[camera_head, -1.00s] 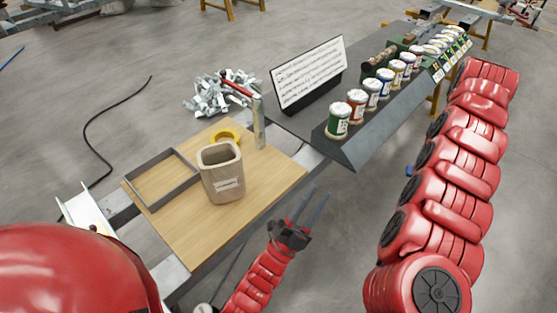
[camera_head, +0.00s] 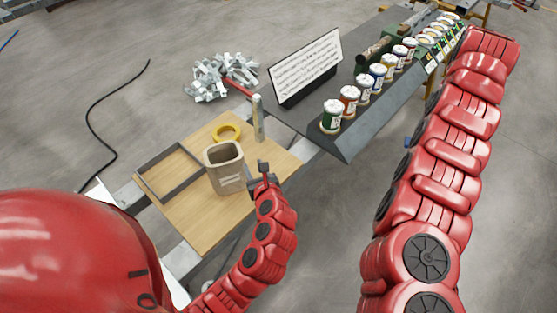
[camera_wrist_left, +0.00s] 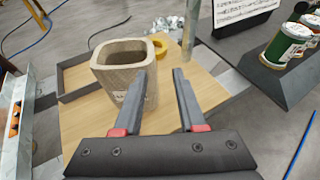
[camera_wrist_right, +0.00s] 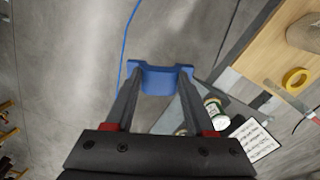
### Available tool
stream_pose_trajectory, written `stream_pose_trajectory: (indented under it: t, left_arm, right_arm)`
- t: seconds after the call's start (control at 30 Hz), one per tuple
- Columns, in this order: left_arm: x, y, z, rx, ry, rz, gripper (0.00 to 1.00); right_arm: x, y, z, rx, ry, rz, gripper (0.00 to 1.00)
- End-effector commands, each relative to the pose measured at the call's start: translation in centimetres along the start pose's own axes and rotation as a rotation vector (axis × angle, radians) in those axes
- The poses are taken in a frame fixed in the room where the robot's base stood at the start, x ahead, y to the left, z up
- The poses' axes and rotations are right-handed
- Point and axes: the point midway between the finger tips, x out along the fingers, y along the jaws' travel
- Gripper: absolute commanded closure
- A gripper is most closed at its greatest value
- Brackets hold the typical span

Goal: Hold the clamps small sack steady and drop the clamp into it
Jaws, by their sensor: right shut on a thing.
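The small sack (camera_head: 224,170) is a tan, open-topped, upright container with a label, standing on the wooden board. It also shows in the left wrist view (camera_wrist_left: 120,80). My left gripper (camera_head: 262,172) is at the sack's right side in the head view. In the left wrist view its two fingers (camera_wrist_left: 168,92) are apart with nothing between them, the left one overlapping the sack's near right side; contact is unclear. My right gripper (camera_wrist_right: 158,90) is shut on a blue clamp (camera_wrist_right: 158,80), held above the floor away from the board. The right gripper is outside the head view.
A wooden board (camera_head: 190,225) carries a grey frame (camera_head: 168,172), a yellow tape roll (camera_head: 226,133) and an upright post (camera_head: 258,118). Several jars stand on a dark bench (camera_head: 355,135) by a text sign (camera_head: 305,67). A pile of metal pieces (camera_head: 215,78) lies behind.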

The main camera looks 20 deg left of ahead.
Motion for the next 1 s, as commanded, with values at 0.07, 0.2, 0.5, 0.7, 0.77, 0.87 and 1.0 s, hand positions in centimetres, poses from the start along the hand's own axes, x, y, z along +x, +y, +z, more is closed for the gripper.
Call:
stream_pose_trajectory:
  t: [0.07,0.2,0.5,0.7,0.77,0.87,1.0]
  left_arm:
    - [-0.1,0.7,0.3,0.022,0.008,0.029,0.60]
    - [0.9,1.1,0.4,0.032,0.013,0.048,0.60]
    - [6.3,1.3,0.5,0.029,0.013,0.046,0.60]
    - [9.6,1.3,0.3,0.031,0.012,0.041,0.60]
    - [10.2,1.3,0.3,0.030,0.010,0.042,0.60]
    - [11.1,1.3,0.3,0.030,0.009,0.039,0.60]
    - [11.7,1.3,0.2,0.029,0.010,0.038,0.60]
  right_arm:
    - [-0.3,0.0,0.0,0.000,0.001,0.000,1.00]
    - [-0.7,0.0,0.0,0.000,0.001,0.000,1.00]
    - [-2.3,0.0,0.0,0.000,0.001,-0.001,1.00]
    - [-2.9,0.0,0.0,0.000,0.001,-0.001,1.00]
    - [-3.0,0.0,0.0,0.000,0.001,-0.001,1.00]
    - [-3.1,0.0,0.0,0.000,0.001,-0.001,1.00]
    - [-3.2,0.0,0.0,0.000,0.001,-0.001,1.00]
